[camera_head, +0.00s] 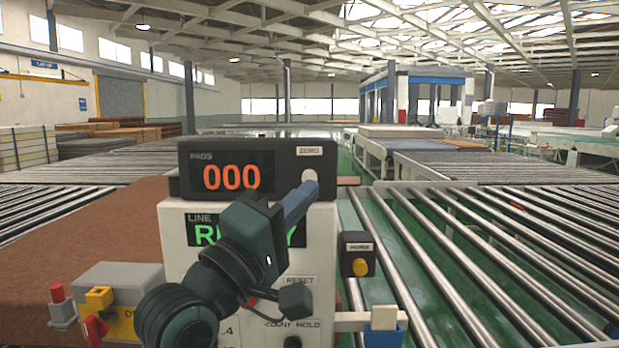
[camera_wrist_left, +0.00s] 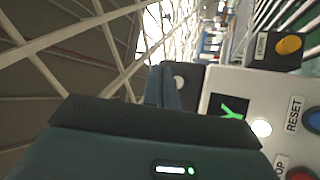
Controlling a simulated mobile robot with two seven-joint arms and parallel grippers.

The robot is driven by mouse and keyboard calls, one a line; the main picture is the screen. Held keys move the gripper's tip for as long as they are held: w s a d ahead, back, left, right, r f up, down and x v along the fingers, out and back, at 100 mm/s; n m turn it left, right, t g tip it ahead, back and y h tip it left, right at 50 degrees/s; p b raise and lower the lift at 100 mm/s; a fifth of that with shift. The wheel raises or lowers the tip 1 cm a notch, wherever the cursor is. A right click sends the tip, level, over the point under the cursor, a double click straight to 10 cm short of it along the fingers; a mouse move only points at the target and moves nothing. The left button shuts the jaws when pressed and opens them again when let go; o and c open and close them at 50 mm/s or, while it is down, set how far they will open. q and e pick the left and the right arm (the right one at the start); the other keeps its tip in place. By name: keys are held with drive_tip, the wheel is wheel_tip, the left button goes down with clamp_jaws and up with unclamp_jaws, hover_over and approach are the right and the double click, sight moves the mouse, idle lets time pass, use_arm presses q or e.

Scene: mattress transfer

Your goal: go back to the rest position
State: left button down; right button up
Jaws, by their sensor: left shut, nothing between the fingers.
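My left gripper (camera_head: 309,190) is shut and empty. It reaches up in front of the control panel (camera_head: 180,262), with its fingertips just below the pale ZERO button (camera_head: 310,175) on the counter box. I cannot tell whether the tips touch the button. In the left wrist view, the shut blue-grey fingers (camera_wrist_left: 162,75) point at the dark counter box, with the pale button (camera_wrist_left: 180,83) beside them. The counter display (camera_head: 232,177) reads 000. My left arm hides part of the green LINE display (camera_head: 203,230). My right gripper is not in view.
A grey box (camera_head: 125,285) with a yellow and red switch stands lower left. A brown pad (camera_head: 90,235) lies left. Roller conveyors (camera_head: 480,250) fill the right, with free air above them.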

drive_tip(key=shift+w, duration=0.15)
use_arm(q)
drive_tip(key=w+a+f+m+g+y, duration=0.1)
drive_tip(key=a+f+y, duration=0.25)
drive_tip(key=f, duration=1.15)
drive_tip(key=w+a+f+g+y, duration=0.1)
drive_tip(key=a+f+y, duration=0.3)
drive_tip(key=f, duration=1)
drive_tip(key=s+a+f+m+g+y, duration=0.2)
drive_tip(key=s+a+f+m+g, duration=0.1)
drive_tip(key=s+f, duration=0.7)
drive_tip(key=s+a+f+m+g+y, duration=0.2)
drive_tip(key=s+a+f+m, duration=0.2)
drive_tip(key=s+f, duration=0.7)
wheel_tip(320, 180, down, 8)
drive_tip(key=shift+r+m+g, duration=0.25)
drive_tip(key=shift+m+g, duration=0.15)
drive_tip(key=shift+m, duration=0.2)
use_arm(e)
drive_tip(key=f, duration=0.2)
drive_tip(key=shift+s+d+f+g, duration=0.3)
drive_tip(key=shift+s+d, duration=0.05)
use_arm(q)
drive_tip(key=shift+y, duration=0.25)
